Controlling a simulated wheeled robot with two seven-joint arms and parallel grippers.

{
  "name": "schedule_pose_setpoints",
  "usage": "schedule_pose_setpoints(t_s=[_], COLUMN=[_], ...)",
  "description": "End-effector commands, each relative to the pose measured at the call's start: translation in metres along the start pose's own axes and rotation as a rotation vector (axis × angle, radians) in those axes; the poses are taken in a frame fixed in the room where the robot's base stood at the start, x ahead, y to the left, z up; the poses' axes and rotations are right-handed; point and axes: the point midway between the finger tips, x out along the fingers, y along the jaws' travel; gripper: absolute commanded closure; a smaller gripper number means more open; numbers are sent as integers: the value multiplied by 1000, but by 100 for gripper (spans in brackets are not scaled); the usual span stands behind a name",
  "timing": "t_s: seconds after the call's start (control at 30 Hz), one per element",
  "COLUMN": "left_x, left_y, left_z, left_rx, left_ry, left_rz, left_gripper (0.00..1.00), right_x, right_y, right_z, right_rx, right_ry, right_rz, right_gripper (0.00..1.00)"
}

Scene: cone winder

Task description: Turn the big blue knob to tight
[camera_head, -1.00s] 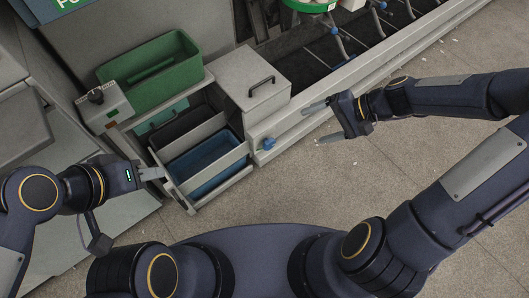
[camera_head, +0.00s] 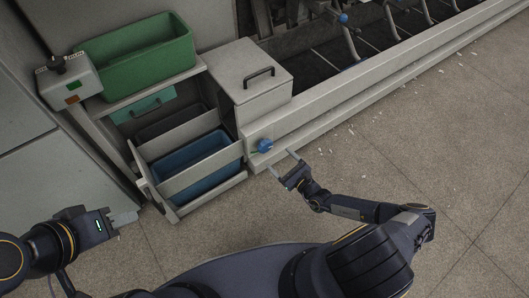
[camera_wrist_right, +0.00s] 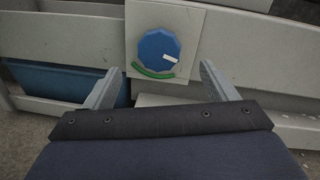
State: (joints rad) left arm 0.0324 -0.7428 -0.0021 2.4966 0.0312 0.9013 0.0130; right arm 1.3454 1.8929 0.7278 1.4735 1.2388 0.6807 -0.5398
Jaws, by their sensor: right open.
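The big blue knob (camera_head: 265,146) sits on the front face of the grey machine rail, just right of the open drawer. In the right wrist view the knob (camera_wrist_right: 158,53) is a faceted blue disc on a pale plate, with a white mark pointing right and a green arc beneath it. My right gripper (camera_head: 283,163) is open and empty, just in front of and below the knob; its fingers (camera_wrist_right: 163,86) are spread to either side below it, not touching it. My left gripper (camera_head: 128,217) is at the lower left, away from the knob; its jaw opening is unclear.
A pulled-out drawer holds a blue bin (camera_head: 195,165). A green bin (camera_head: 135,55) stands behind it, beside a grey box with a black selector knob (camera_head: 57,64). A lidded grey box (camera_head: 250,75) stands above the blue knob.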

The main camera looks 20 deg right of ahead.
Motion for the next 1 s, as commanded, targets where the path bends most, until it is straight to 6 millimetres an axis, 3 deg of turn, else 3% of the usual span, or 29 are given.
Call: schedule_pose_setpoints(t_s=[0.5,0.87,1.0], left_x=[20,21,21], left_y=[-9,-10,-10], left_z=[10,10,10], left_rx=[0,0,0], left_ry=[0,0,0], left_rz=[0,0,0], left_gripper=[64,64,64], right_x=[70,76,76], right_y=[1,1,1], right_z=[-1,1,1], right_rx=[1,1,1], right_ry=[-3,-1,-1], right_rz=[1,1,1], right_gripper=[21,21,38])
